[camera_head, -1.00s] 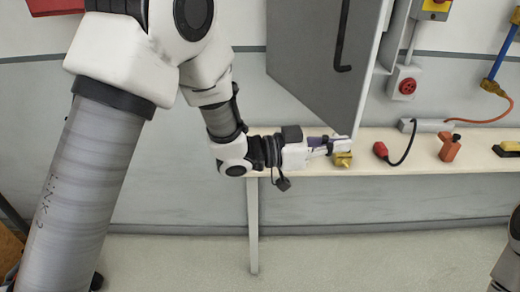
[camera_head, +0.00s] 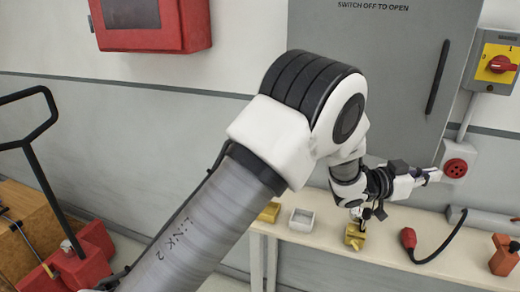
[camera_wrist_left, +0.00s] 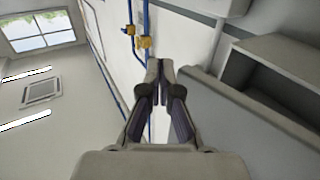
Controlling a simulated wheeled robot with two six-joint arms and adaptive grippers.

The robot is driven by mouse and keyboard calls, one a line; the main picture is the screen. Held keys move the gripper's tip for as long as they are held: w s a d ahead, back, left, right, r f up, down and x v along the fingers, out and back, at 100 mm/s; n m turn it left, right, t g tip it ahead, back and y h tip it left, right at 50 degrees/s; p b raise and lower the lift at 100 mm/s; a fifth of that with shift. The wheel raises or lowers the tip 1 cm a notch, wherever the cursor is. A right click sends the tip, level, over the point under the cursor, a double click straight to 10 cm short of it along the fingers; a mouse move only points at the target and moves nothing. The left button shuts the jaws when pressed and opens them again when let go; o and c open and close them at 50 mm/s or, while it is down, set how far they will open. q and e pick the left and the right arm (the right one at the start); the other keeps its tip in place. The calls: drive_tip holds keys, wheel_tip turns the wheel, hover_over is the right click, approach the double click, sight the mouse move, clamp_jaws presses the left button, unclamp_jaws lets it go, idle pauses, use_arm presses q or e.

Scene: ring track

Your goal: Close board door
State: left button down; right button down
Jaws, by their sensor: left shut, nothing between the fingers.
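The grey board door (camera_head: 385,70) stands at the top centre right in the head view. It has a black upright handle (camera_head: 438,77) and the words "SWITCH OFF TO OPEN". In the left wrist view, a grey panel (camera_wrist_left: 225,120) lies to the right of the gripper, beside a grey box with a dark recess. How wide the door's gap is cannot be told from the head view. My left gripper (camera_head: 436,175) is shut and empty by the door's lower right corner; its closed fingertips show in the left wrist view (camera_wrist_left: 160,65). Contact cannot be told. My right gripper is out of view.
A shelf (camera_head: 330,238) below holds a white tray (camera_head: 302,219), yellow pieces, a red plug (camera_head: 408,238) with a black cable, and an orange item (camera_head: 504,256). A red socket (camera_head: 455,168) and a yellow switch (camera_head: 497,62) are on the wall. A red cabinet hangs upper left.

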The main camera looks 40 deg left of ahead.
use_arm(q)
drive_tip(key=w+a+n+t+y, duration=0.1)
drive_tip(key=w+n+t+y, duration=0.1)
drive_tip(key=w, duration=0.7)
drive_tip(key=shift+w+a+n+y+b, duration=0.25)
drive_tip(key=shift+n+y+b, duration=0.2)
drive_tip(key=shift+y, duration=0.45)
drive_tip(key=shift+t, duration=0.3)
